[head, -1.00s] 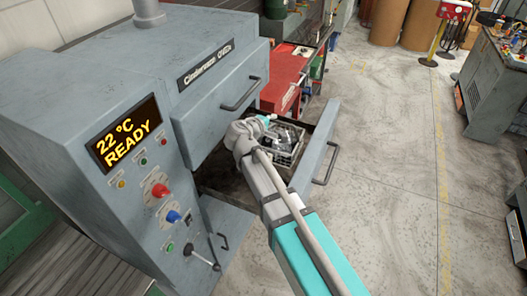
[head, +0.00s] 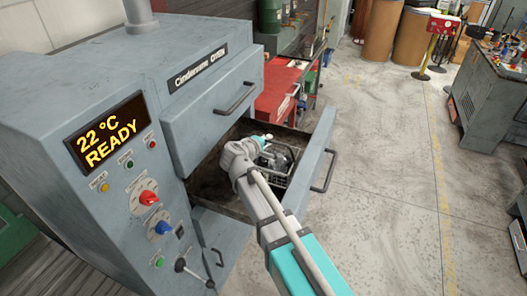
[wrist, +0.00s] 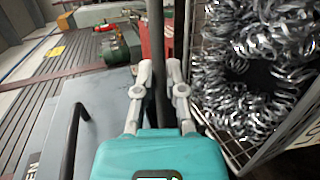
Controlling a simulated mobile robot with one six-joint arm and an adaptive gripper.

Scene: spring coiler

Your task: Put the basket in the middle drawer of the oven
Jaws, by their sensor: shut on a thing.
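The oven (head: 100,80) stands at the left in the head view. Its middle drawer (head: 318,150) is pulled open, and its dark floor shows. The basket (head: 272,178), of wire and holding shiny metal coils, is within the drawer's outline, close to the front panel. My arm partly hides it, and I cannot tell whether it touches the drawer floor. My gripper (head: 262,140) is shut on the basket's dark bar (wrist: 158,45). In the wrist view the basket's mesh wall (wrist: 208,112) and coils are to the right of the fingers (wrist: 160,75).
The closed upper drawer (head: 215,110) with its handle (head: 236,98) overhangs the rear of the open one. A lower drawer (head: 220,240) is below. A red cabinet (head: 280,95) stands behind. The floor to the right is clear up to a grey workbench (head: 490,95).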

